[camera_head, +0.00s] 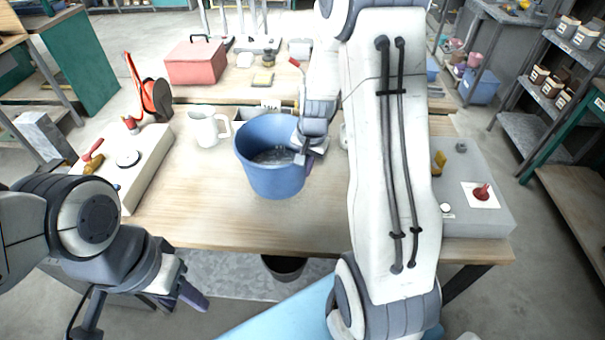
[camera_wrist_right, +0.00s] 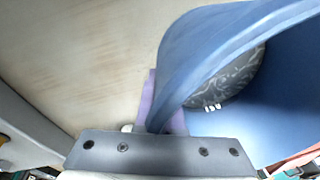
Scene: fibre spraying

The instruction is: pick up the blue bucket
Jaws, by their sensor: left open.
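The blue bucket (camera_head: 272,180) stands upright on the wooden table, near its middle, with some dark grey material at its bottom. My right gripper (camera_head: 305,157) is at the bucket's right rim. In the right wrist view the bucket wall (camera_wrist_right: 215,50) passes between the two purple fingers of this gripper (camera_wrist_right: 162,115), one outside and one inside, close against it. The fingers look shut on the rim. My left gripper (camera_head: 185,290) is open and empty, low in front of the table's left front edge.
A white pitcher (camera_head: 208,130) stands just left of the bucket. A grey box with a red lever (camera_head: 140,160) is at the table's left, another grey box (camera_head: 470,200) at the right. Behind is a red toolbox (camera_head: 195,65). The table front is clear.

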